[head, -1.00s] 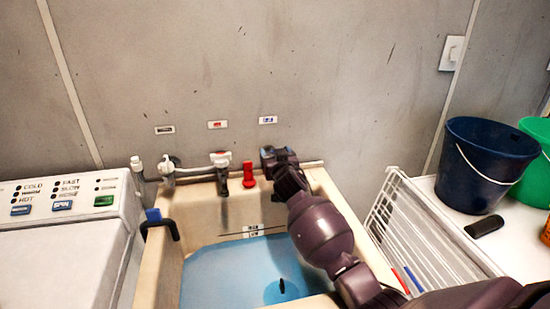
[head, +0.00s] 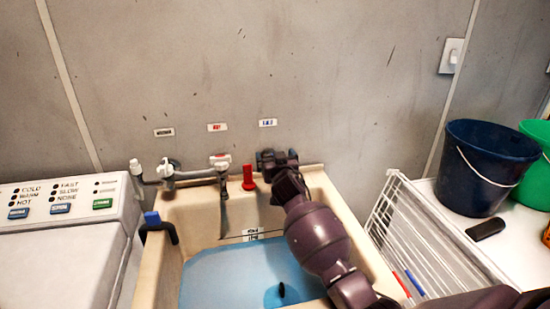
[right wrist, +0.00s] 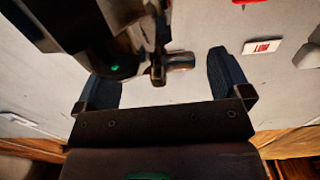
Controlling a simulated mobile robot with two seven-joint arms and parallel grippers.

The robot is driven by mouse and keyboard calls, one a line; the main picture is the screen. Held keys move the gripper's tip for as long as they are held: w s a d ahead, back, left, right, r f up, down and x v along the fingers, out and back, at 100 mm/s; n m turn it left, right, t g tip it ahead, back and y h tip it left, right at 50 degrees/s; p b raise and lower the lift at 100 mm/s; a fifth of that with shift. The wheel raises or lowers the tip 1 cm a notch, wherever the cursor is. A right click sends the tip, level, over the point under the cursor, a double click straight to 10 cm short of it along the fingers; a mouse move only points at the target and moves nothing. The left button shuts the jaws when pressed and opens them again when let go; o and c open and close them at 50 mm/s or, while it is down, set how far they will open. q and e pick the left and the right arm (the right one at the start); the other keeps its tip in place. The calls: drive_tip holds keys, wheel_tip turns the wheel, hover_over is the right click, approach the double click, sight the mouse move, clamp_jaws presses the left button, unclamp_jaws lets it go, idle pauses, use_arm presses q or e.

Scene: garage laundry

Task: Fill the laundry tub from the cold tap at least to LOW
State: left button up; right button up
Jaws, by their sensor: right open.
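The cream laundry tub (head: 150,285) holds blue water (head: 225,275). The water's far edge lies close under small marks (head: 252,232) on the back wall; their lettering is too small to read. My right gripper (head: 277,158) is at the tap below the blue label (head: 267,122). The right wrist view shows its two fingers (right wrist: 165,75) apart, with a dark tap part (right wrist: 158,70) between them; contact is unclear. The tap is mostly hidden by my gripper in the head view. A grey tap with a spout (head: 222,170) stands further left, under the red label (head: 217,127). My left gripper is out of view.
A red fitting (head: 248,178) stands between the taps. A blue-ended dark hook (head: 153,218) is on the tub's left rim. A washing machine (head: 60,250) is left; a white rack (head: 385,210), dark blue bucket (head: 485,165) and green bucket (head: 537,175) are right.

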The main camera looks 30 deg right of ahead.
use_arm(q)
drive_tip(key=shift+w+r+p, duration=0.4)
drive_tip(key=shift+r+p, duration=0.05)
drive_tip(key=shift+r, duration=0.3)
use_arm(e)
drive_tip(key=v, duration=1)
drive_tip(key=shift+s+a, duration=0.15)
drive_tip(key=shift+s, duration=0.15)
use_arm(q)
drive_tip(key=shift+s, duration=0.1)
